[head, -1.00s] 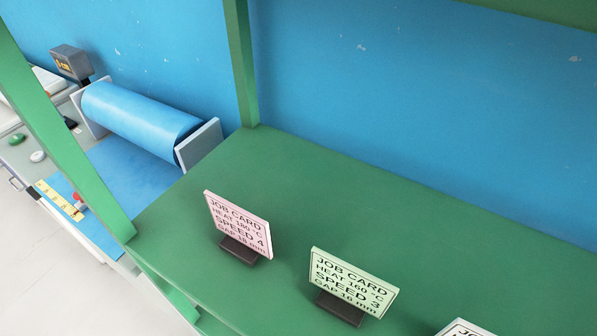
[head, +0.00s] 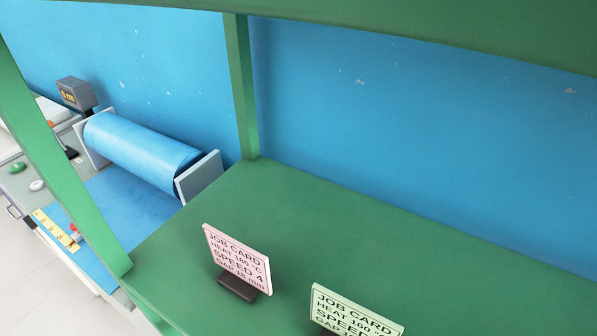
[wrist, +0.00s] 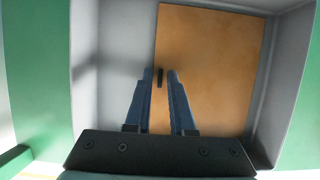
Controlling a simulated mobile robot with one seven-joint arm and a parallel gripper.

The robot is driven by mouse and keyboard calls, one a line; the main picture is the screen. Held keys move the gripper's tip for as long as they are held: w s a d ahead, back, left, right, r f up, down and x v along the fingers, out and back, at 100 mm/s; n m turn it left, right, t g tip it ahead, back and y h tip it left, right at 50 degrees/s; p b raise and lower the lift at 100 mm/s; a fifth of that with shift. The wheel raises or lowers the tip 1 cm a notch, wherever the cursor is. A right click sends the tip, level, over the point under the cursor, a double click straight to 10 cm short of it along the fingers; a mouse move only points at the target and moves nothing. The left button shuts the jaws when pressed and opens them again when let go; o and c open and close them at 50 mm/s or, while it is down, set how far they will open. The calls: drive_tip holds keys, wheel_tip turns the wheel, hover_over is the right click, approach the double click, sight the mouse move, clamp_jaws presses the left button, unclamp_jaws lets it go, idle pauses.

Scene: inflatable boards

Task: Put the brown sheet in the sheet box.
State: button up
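The brown sheet (wrist: 215,65) lies flat inside a light grey, box-like recess (wrist: 110,40) in the wrist view, against its right side. My gripper (wrist: 160,75) points down over the sheet's left edge. Its two fingers are apart, with a gap between the tips. A small dark mark (wrist: 159,72) shows between the tips; I cannot tell whether it is a part or a shadow. The sheet's near end is hidden behind my gripper. Neither the sheet nor my gripper shows in the head view. I cannot tell for sure whether the grey recess is the sheet box.
Green surfaces (wrist: 35,80) flank the recess. In the head view, a green shelf (head: 330,220) carries a pink job card (head: 238,258) and a pale green job card (head: 350,312). A blue roller (head: 145,150) stands at the left, and a blue wall (head: 420,130) behind.

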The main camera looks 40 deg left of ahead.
drive_tip(key=shift+o, duration=0.7)
drive_tip(key=p+v, duration=0.1)
drive_tip(key=v, duration=0.6)
drive_tip(key=shift+r+p, duration=0.3)
drive_tip(key=shift+p, duration=0.05)
drive_tip(key=shift+s, duration=0.2)
